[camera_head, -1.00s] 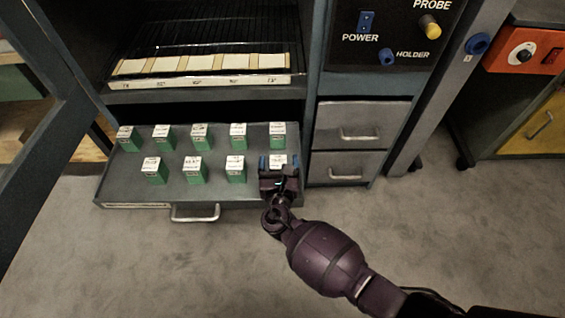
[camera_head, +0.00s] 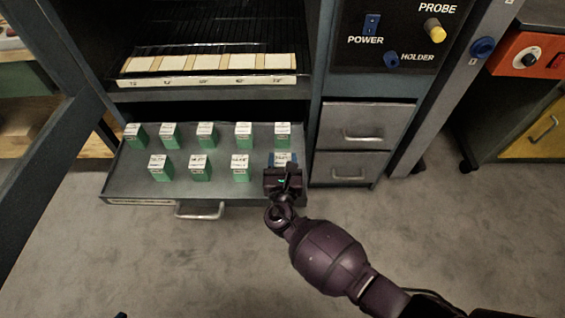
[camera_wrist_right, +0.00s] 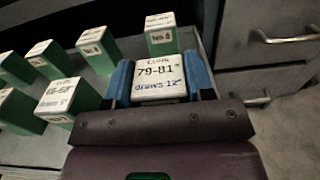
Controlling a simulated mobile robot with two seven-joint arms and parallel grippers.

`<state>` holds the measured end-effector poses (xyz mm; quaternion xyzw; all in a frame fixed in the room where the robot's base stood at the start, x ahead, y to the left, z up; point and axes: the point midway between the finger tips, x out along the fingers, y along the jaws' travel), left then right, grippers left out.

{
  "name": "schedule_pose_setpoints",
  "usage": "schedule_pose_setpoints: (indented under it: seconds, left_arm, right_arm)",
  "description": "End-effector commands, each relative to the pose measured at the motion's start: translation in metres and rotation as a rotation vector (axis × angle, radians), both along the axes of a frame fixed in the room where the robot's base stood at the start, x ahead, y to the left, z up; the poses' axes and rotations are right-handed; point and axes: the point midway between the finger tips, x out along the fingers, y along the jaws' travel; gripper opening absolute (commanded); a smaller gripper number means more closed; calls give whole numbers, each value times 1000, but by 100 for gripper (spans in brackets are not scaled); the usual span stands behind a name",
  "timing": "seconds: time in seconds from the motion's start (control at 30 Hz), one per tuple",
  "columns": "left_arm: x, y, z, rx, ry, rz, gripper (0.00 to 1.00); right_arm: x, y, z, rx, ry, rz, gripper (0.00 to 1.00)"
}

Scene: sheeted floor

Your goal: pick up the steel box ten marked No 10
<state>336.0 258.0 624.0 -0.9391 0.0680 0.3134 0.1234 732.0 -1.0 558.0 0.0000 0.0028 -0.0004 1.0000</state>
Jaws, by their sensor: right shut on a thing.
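My right gripper (camera_head: 284,161) is shut on a small white-topped box (camera_head: 283,155) at the front right of the pulled-out drawer. Its blue fingers (camera_wrist_right: 200,75) press on both sides of the box in the right wrist view. The white top of the box (camera_wrist_right: 158,78) reads "79-81°" and "draws 12°" there. No number "No 10" can be read on it, as its near face is hidden by the gripper. I cannot tell whether it is clear of the drawer floor. My left gripper is not in view.
The grey drawer (camera_head: 125,182) holds several more green boxes with white tops in two rows. One box (camera_wrist_right: 160,33) marked "No 5" stands right behind the held one. A rack (camera_head: 215,82) is above. Closed drawers (camera_head: 362,127) are on the right.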

Motion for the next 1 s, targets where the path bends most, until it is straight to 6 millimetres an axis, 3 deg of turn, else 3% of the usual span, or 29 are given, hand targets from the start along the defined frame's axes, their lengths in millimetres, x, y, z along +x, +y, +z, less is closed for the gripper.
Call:
schedule_pose_setpoints:
  seconds: [0.03,0.17,0.27,0.5,0.7,1.0]
  left_arm:
    - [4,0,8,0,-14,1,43]
    - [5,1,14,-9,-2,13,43]
    - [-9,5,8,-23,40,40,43]
    - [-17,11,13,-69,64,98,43]
    - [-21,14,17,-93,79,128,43]
    - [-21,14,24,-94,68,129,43]
  right_arm:
    - [4,1,21,3,-18,0,16]
    - [6,1,54,3,-25,0,16]
    - [6,1,84,4,-29,0,16]
    - [5,1,144,3,-26,0,16]
    - [3,1,177,3,-19,1,16]
    - [2,0,192,1,-8,1,16]
